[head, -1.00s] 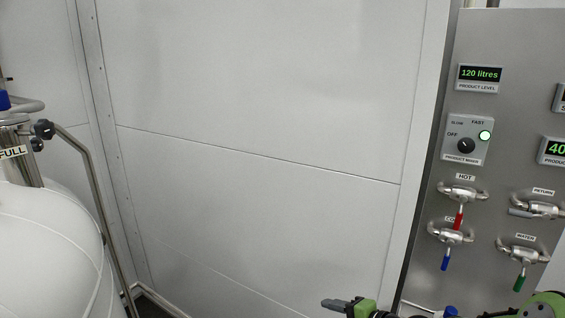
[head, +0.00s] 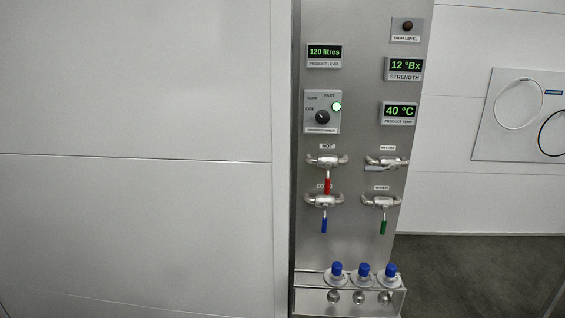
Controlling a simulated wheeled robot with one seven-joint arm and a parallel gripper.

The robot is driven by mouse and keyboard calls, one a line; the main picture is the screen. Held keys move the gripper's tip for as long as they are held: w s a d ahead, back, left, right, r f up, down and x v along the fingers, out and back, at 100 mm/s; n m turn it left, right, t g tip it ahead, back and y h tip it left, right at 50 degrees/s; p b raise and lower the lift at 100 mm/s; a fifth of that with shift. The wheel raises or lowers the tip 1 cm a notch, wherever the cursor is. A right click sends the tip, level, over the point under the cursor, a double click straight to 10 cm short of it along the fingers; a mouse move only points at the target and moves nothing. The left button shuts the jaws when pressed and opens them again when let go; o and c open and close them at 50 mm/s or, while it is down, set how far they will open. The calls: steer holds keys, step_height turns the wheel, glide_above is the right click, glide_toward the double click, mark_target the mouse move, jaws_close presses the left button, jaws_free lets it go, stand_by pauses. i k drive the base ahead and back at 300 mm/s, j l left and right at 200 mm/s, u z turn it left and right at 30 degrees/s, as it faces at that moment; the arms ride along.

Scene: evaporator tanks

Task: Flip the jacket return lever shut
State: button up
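The return valve (head: 392,161) is on the steel panel in the head view, at the upper right of a group of valves, under a small label that reads RETURN in the earlier frame. Its pale grey lever (head: 376,168) lies about level and points left, roughly along the pipe. My gripper is not in view now, so its state and its distance from the lever do not show.
The hot valve's red lever (head: 327,185), a blue lever (head: 323,225) and the water valve's green lever (head: 383,225) hang down nearby. A rack (head: 350,300) below holds three blue-capped bottles. Dark floor (head: 450,270) shows to the right.

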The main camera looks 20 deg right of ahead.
mark_target(392, 167)
steer(key=z, duration=1.25)
